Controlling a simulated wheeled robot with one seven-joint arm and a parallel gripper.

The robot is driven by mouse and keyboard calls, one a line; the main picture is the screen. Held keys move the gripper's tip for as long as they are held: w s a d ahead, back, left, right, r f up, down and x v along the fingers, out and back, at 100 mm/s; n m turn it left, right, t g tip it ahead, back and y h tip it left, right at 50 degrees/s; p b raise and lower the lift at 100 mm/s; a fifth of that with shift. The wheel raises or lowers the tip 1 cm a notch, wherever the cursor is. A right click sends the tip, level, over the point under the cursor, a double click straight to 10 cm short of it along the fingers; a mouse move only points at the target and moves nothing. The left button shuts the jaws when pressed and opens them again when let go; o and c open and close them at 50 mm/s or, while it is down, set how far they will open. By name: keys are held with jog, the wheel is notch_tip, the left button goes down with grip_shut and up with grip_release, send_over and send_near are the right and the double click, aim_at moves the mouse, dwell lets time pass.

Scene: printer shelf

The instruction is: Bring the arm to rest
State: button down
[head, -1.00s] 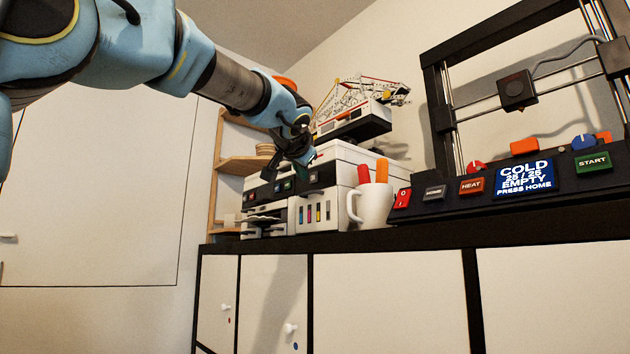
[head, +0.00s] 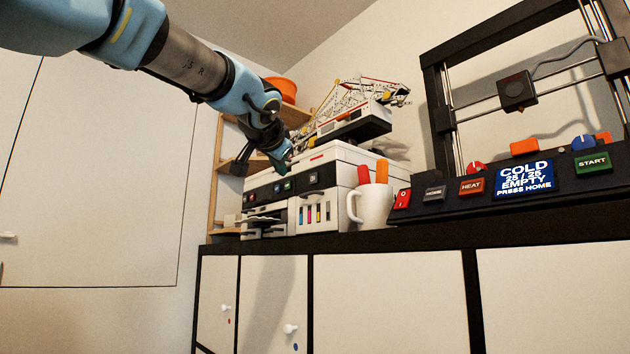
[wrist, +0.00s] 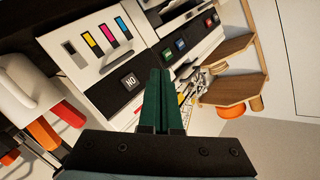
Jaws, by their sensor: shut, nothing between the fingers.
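My arm reaches from the upper left of the head view. My gripper (head: 284,163) is in front of the upper left part of the white and black printer (head: 325,165). In the wrist view my gripper's green fingers (wrist: 161,100) are together and hold nothing. The printer's front also shows in the wrist view (wrist: 108,45), with coloured ink windows and a "NO" button beyond the fingers. I cannot tell how far the fingers are from the printer.
A white mug (head: 371,206) with orange and red sticks stands right of the printer. A 3D printer (head: 450,208) with a button panel is at the right. A crane model (head: 355,117) sits on the printer. A wooden shelf (head: 215,180) holds an orange bowl (head: 283,88).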

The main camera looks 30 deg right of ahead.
dwell(0.3)
jog(key=w+a+f+n+g+y, duration=0.25)
jog(key=a+f, duration=0.25)
jog(key=f, duration=0.6)
jog(key=w+a+f+n+g+y, duration=0.1)
jog(key=w+a+f+y, duration=0.3)
jog(key=f, duration=0.7)
jog(key=w+a+f+n+g, duration=0.1)
jog(key=a+f+n+g, duration=0.1)
jog(key=a+f, duration=0.65)
jog(key=s+a+f+n+g, duration=0.2)
jog(key=s+a+f, duration=0.3)
jog(key=f, duration=0.4)
jog(key=s+a+f+n+g+y, duration=0.1)
jog(key=s+a+f+n+g, duration=0.1)
jog(key=s+a+f, duration=0.4)
jog(key=s+a+f+n+g+y, duration=0.1)
jog(key=s+a+f, duration=0.4)
jog(key=f, duration=0.7)
jog(key=shift+s+a+f+n+g, duration=0.2)
jog(key=shift+s+n+g, duration=0.2)
jog(key=shift+n+g, duration=0.6)
jog(key=shift+n+t+y, duration=0.25)
